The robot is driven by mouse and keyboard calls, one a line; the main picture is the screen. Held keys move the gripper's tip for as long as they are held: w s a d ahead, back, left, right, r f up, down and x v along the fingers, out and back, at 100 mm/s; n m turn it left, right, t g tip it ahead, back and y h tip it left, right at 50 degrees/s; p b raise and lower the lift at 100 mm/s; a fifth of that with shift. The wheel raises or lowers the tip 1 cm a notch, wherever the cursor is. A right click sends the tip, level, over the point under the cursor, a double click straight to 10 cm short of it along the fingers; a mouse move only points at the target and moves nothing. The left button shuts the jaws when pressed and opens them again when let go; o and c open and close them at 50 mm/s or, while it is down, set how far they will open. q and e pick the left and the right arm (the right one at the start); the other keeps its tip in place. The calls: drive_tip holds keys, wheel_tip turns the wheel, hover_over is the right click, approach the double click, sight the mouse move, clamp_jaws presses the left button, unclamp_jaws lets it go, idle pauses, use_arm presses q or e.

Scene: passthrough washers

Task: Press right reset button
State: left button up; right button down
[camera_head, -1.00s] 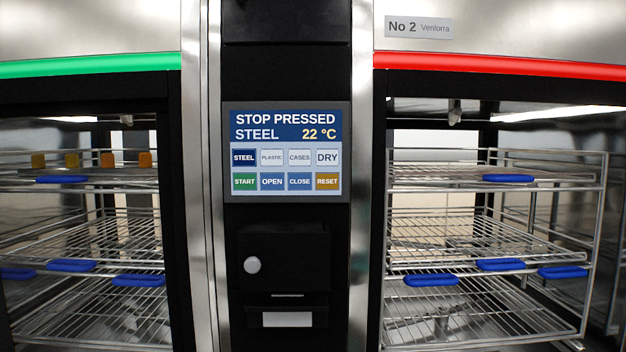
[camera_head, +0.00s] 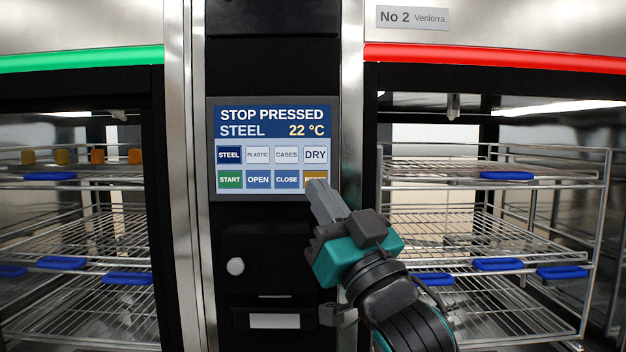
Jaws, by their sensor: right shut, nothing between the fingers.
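The control screen (camera_head: 273,148) sits on the black column between the two washers. It reads STOP PRESSED, STEEL, 22 °C. The orange RESET button (camera_head: 316,174) is at the right end of its bottom row. My right gripper (camera_head: 317,184) is shut and empty. Its fingertips cover the lower part of the RESET button in the picture; I cannot tell whether they touch it. My left gripper is not in view.
START (camera_head: 230,180), OPEN (camera_head: 258,180) and CLOSE (camera_head: 287,179) buttons are left of RESET. The right washer, under a red light bar (camera_head: 500,58), holds wire racks (camera_head: 480,240) with blue handles.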

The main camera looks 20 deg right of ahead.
drive_tip(key=shift+w, duration=0.1)
drive_tip(key=w+d, duration=0.2)
drive_tip(key=w, duration=0.6)
drive_tip(key=shift+w+d, duration=0.2)
idle(2.0)
drive_tip(key=shift+w+d, duration=0.15)
drive_tip(key=shift+w, duration=0.25)
drive_tip(key=shift+w+d, duration=0.1)
drive_tip(key=shift+w, duration=0.2)
idle(0.5)
drive_tip(key=shift+s, duration=0.1)
drive_tip(key=shift+s+a, duration=0.25)
drive_tip(key=shift+s, duration=0.4)
drive_tip(key=shift+p, duration=0.3)
